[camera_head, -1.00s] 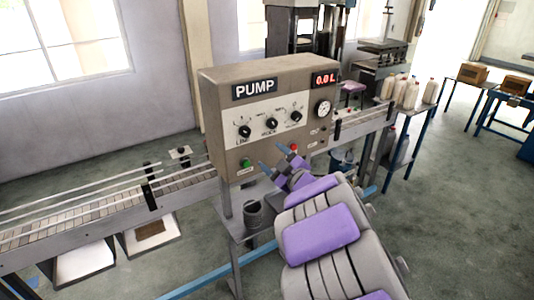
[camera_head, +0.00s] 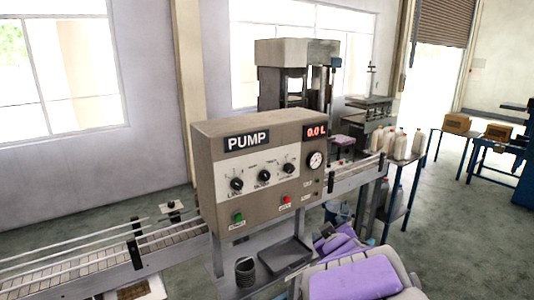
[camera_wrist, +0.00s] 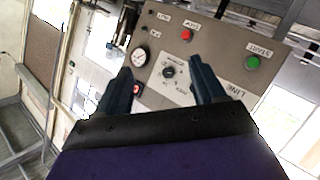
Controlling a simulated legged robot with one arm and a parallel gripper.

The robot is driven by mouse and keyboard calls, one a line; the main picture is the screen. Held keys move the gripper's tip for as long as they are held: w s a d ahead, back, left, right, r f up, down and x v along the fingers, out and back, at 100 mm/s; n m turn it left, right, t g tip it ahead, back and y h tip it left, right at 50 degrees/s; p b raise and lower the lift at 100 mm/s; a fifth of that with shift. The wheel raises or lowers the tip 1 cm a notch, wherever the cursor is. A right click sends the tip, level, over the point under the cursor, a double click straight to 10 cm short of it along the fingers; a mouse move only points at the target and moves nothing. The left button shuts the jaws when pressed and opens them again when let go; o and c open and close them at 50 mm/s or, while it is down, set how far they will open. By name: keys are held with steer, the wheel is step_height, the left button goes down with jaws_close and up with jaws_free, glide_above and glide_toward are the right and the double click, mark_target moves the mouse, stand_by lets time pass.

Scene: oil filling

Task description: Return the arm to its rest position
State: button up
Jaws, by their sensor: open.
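My gripper (camera_wrist: 160,88) shows in the wrist view with its two dark blue fingers spread apart and nothing between them. Behind the fingers, the pump panel appears turned, with its gauge, knobs, a red button and a green button. In the head view my grey and purple arm is folded low at the bottom right, and the fingers cannot be made out there. The pump box (camera_head: 255,170) stands upright left of the arm, its display reading 0.0 L. The arm appears apart from the box.
A conveyor (camera_head: 100,255) runs behind and left of the pump. A dark tray (camera_head: 285,256) and a dark cup (camera_head: 245,271) sit on the shelf below it. White bottles (camera_head: 400,145) stand on a side table. Cardboard boxes (camera_head: 457,123) are at right. Open floor lies at right.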

steer(key=s+d+f+m+g+h+b, duration=0.1)
steer(key=s+d+f+m+g+b, duration=0.25)
steer(key=s, duration=0.55)
steer(key=s+d+f+m+g+h, duration=0.15)
steer(key=s+f+g, duration=0.35)
steer(key=s, duration=0.5)
steer(key=s+a+f+g+y+b, duration=0.1)
steer(key=s+a+f+g, duration=0.1)
steer(key=s, duration=0.6)
steer(key=s+a+f+m+g+y+b, duration=0.1)
steer(key=s+a+f+g, duration=0.1)
steer(key=s, duration=0.6)
steer(key=s+a+f+g+y+b, duration=0.1)
steer(key=s+a+f+g, duration=0.2)
steer(key=s, duration=0.6)
steer(key=shift+a+m, duration=0.3)
